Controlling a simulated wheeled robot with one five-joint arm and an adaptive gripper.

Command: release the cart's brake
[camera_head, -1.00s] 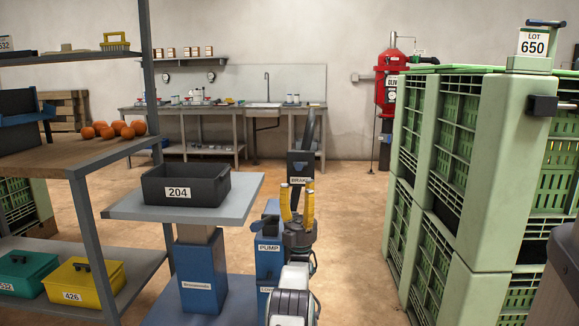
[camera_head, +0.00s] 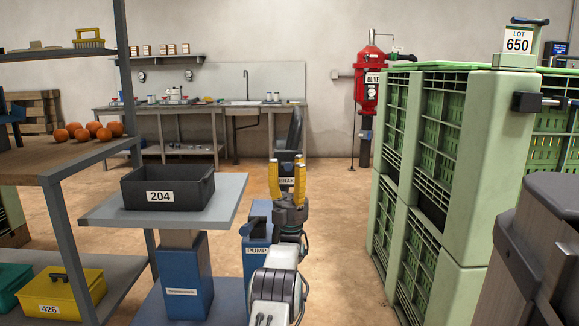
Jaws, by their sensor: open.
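The cart has a grey top (camera_head: 100,212), a blue column (camera_head: 184,275) and a blue pump housing (camera_head: 257,258) labelled PUMP. A dark upright brake lever (camera_head: 295,130) rises behind my gripper, above a dark block with a BRAKE label (camera_head: 287,182) that is partly covered by the fingers. My gripper (camera_head: 286,168) has two yellow fingers pointing up, open with a gap between them. It is in front of the brake label and below the lever's upper part. I see no contact with the lever, and the depth between them is hard to judge. The lever's lower end is hidden.
A black bin (camera_head: 165,190) marked 204 sits on the cart top. A shelf rack (camera_head: 128,95) with oranges stands at left. Green crates (camera_head: 462,155) are stacked close on the right. Bare floor (camera_head: 340,215) lies between cart and crates. A sink bench (camera_head: 200,108) stands behind.

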